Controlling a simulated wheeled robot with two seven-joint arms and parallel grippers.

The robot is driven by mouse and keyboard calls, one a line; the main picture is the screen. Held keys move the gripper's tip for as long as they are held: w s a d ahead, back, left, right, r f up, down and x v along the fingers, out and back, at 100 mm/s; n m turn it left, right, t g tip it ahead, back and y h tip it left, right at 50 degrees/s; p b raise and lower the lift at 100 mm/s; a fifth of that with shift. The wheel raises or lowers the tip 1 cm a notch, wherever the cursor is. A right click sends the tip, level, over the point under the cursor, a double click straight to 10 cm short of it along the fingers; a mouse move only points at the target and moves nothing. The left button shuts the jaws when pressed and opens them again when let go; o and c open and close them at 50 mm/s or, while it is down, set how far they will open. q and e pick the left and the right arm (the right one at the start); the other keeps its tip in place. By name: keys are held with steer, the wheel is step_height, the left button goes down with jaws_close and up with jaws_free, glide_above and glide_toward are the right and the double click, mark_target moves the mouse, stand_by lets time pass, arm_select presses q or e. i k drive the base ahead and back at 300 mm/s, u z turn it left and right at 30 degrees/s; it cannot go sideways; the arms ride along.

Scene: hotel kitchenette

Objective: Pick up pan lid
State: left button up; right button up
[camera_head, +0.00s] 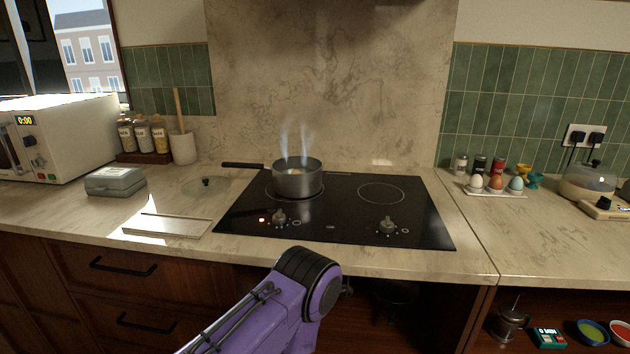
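The pan lid (207,184) is a round clear glass lid with a small dark knob. It lies on the stone counter, left of the cooktop and apart from it. A steel pan (297,182) with a long dark handle pointing left stands without a lid on the back left burner, with steam rising from it. One of my purple arms comes in from the bottom, and its dark-banded joint is in front of the counter edge. Neither gripper can be made out.
The black cooktop (400,226) has two front knobs and a small lit orange light. A flat pale board (166,226) and a grey-green box (115,181) lie left. An egg tray (495,190) stands right. Bare counter surrounds the lid.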

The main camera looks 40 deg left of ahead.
mark_target(203, 187)
steer(key=z, duration=1.6)
steer(key=k, duration=1.85)
steer(key=u, duration=1.1)
